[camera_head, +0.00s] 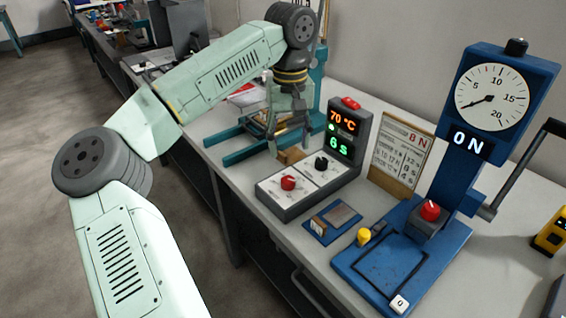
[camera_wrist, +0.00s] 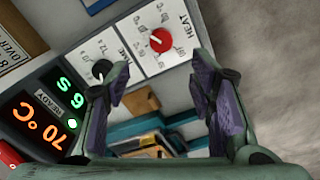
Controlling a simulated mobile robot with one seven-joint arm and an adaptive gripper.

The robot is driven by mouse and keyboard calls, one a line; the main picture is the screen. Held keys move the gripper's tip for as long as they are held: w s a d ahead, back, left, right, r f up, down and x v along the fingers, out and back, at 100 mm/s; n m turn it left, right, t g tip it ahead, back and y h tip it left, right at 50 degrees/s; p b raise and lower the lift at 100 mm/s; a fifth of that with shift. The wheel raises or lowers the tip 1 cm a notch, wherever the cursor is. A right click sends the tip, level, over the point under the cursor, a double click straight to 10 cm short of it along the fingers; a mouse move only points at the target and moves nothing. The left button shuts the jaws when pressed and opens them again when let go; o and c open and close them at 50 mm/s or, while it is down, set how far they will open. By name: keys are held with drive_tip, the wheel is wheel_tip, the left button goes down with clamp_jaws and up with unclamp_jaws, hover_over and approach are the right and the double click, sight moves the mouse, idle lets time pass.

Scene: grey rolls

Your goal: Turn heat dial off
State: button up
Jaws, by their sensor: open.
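The heat dial is a red knob (camera_head: 288,183) on the white top plate of a dark grey control box, on the side nearer the bench's front edge. In the wrist view, the red knob (camera_wrist: 160,41) sits beside the word HEAT, its white mark visible. My gripper (camera_head: 290,143) is open and empty, above and behind the box in the head view. In the wrist view, the fingers (camera_wrist: 160,80) are spread, with the knob beyond their tips and apart from them. The black time dial (camera_head: 321,163) sits beside the heat dial. The display (camera_head: 342,133) reads 70 °C and 6 S.
A small blue plate (camera_head: 332,222) lies in front of the box. Blue rails (camera_head: 240,130) and a wooden block (camera_head: 291,155) are behind it.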

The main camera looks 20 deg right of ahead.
sight(288, 179)
wheel_tip(288, 179, down, 11)
drive_tip(key=p, duration=0.2)
drive_tip(key=shift+s+r+p, duration=0.1)
drive_tip(key=shift+r+p, duration=0.05)
drive_tip(key=shift+p, duration=0.2)
drive_tip(key=shift+a, duration=0.1)
drive_tip(key=c, duration=1.2)
